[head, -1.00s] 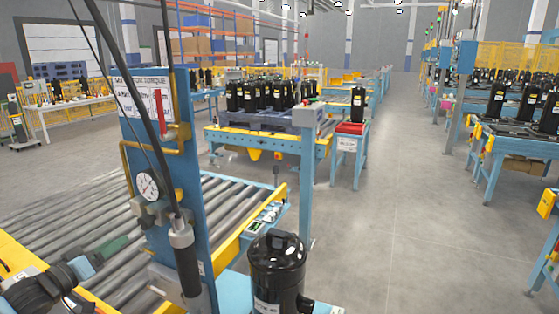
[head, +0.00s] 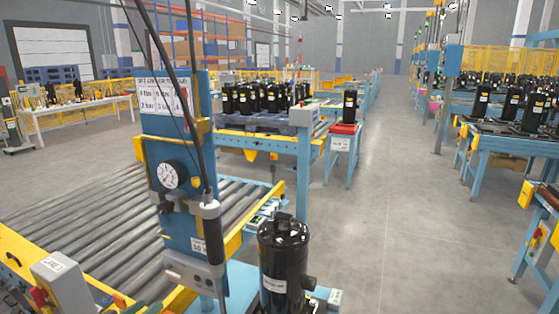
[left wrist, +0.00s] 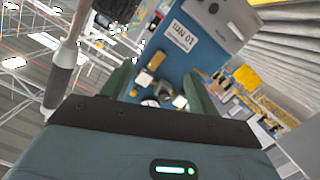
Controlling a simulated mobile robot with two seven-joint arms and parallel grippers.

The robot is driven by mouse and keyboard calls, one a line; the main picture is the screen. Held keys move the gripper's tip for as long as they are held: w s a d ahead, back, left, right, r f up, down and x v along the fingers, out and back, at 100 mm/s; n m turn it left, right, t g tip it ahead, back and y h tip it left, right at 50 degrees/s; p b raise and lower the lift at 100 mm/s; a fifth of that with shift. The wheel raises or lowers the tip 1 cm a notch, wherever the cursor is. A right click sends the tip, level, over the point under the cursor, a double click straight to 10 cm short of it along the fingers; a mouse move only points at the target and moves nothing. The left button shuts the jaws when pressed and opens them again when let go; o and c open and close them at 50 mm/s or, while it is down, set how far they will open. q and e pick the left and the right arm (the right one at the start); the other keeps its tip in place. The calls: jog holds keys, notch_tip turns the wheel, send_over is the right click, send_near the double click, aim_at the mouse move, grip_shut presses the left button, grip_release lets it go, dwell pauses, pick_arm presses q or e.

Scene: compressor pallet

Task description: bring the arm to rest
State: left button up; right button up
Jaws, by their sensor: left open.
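My left gripper (left wrist: 158,74) shows in the left wrist view, with its two dark green fingers apart and nothing seen between them. It points at the blue post (left wrist: 205,45), which carries a label reading 10 Nm (left wrist: 180,37). In the head view I cannot make out the left gripper. The blue post (head: 180,145) stands there with a round gauge (head: 171,175) and a hanging grey and black tool (head: 211,235) on a cable. My right gripper is in neither view.
A black compressor (head: 284,268) stands close, right of the post. A roller conveyor (head: 90,225) runs at left, with a grey box (head: 60,282) on its near yellow rail. Behind are a pallet of black compressors (head: 262,98) and a red-topped stand (head: 345,129). The aisle floor (head: 410,210) is clear.

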pick_arm(q)
jog(key=s+d+f+g, duration=0.1)
jog(key=s+d+f, duration=0.8)
jog(key=s+f, duration=0.1)
jog(key=s+d+f+m+g+y, duration=0.1)
jog(key=s+f, duration=0.4)
jog(key=s, duration=0.6)
jog(key=s+d+f+g+y, duration=0.1)
jog(key=s+f+g+y, duration=0.2)
jog(key=s, duration=0.8)
notch_tip(320, 180, down, 3)
jog(key=shift+s+d+r+m+y, duration=0.2)
jog(key=shift+s+d+m+y, duration=0.15)
jog(key=shift+y, duration=0.25)
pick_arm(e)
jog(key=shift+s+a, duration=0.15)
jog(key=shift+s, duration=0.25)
